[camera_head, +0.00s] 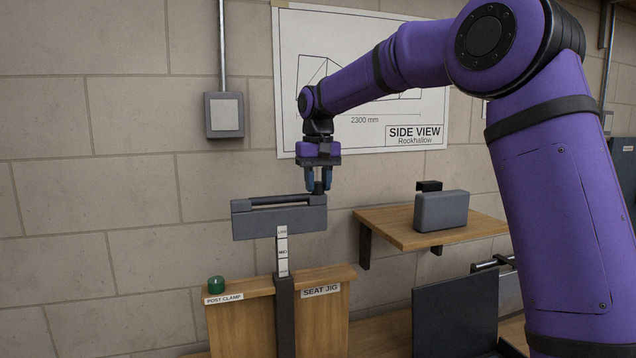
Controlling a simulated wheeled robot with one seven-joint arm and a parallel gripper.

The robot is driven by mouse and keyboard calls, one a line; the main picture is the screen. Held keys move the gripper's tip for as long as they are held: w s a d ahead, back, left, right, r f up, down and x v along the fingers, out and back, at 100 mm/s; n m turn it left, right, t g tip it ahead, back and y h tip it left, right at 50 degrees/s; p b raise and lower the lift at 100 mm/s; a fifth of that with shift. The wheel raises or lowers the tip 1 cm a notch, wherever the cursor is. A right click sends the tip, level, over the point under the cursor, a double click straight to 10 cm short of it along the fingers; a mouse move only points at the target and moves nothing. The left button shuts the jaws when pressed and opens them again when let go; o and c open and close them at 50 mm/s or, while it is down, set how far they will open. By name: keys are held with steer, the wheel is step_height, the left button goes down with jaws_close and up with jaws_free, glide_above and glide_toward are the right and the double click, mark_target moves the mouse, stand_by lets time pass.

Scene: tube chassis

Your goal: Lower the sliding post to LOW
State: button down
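The sliding post (282,262) stands upright in a dark sleeve (285,320) at the jig. Its pale scale has several labels; the middle one seems to read MID, the others are too small to read surely. A grey block (262,223) with a dark bar (280,200) along its top sits on the post. My gripper (319,186) points down at the bar's right end, with a short dark upright piece between its fingertips. Whether the fingers press on it I cannot tell. A green knob (216,284) sits above the POST CLAMP label (224,299).
The wooden jig panel (322,325) carries a SEAT JIG label (321,291). To the right, a wooden wall shelf (395,231) holds a grey case (441,211). A dark upright panel (455,315) stands at lower right. The space left of the block is clear up to the wall.

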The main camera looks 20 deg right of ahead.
mark_target(318, 230)
step_height(318, 230, down, 10)
steer(key=shift+s+f, duration=0.1)
steer(key=shift+f, duration=0.1)
steer(key=c, duration=0.8)
jaws_free()
steer(key=shift+d, duration=0.1)
step_height(318, 230, up, 10)
steer(key=shift+r, duration=0.5)
